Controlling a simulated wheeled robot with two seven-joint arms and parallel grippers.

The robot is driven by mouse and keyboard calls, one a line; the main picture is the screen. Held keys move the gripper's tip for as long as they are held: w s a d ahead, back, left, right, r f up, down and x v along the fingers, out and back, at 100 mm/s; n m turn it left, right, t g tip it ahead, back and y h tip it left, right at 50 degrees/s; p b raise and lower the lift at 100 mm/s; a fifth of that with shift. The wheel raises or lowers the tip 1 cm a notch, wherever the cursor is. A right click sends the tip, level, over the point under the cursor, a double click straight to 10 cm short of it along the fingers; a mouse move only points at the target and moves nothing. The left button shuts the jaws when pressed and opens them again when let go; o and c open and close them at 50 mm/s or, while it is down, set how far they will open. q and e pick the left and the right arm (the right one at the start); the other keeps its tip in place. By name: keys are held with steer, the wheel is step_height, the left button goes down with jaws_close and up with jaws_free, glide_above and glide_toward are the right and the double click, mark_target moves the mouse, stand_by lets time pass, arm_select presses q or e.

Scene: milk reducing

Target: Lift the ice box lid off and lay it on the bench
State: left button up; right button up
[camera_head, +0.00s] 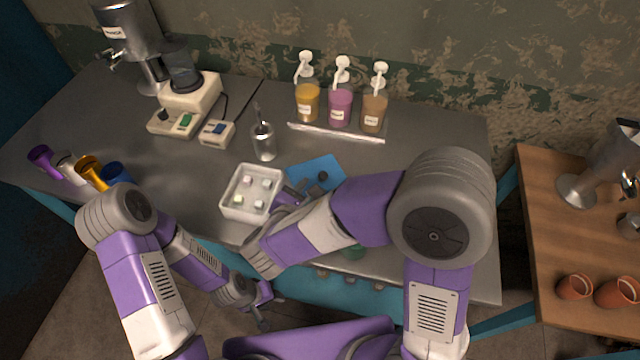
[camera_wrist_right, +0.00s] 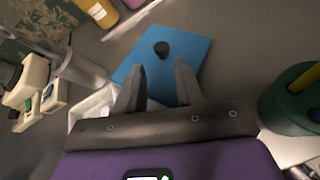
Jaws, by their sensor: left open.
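The ice box (camera_head: 228,207) is an uncovered white box on the bench, with several pale cubes inside. The lid (camera_head: 305,172) is a flat blue square with a dark round knob (camera_head: 323,175); it lies on the bench just right of the box. The lid also shows in the right wrist view (camera_wrist_right: 190,45), its knob standing clear beyond the fingertips. My right gripper (camera_wrist_right: 158,80) is open and empty, its fingers apart near the lid and the box's corner. My left gripper (camera_head: 264,308) is open and empty in front of the bench edge, away from the box.
A metal cup (camera_head: 264,142) with a tool stands behind the box. A rack with pump bottles (camera_head: 340,108) stands at the back. A blender (camera_head: 185,85) is at back left, colored cups (camera_head: 88,170) at left. A green container (camera_wrist_right: 290,105) is right of my right gripper.

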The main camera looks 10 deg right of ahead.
mark_target(322, 177)
steer(key=b+x, duration=0.1)
steer(key=x, duration=0.5)
steer(key=shift+w+d+f+b, duration=0.1)
steer(key=shift+w+d+b, duration=0.15)
steer(key=shift+d+b, duration=0.1)
jaws_close()
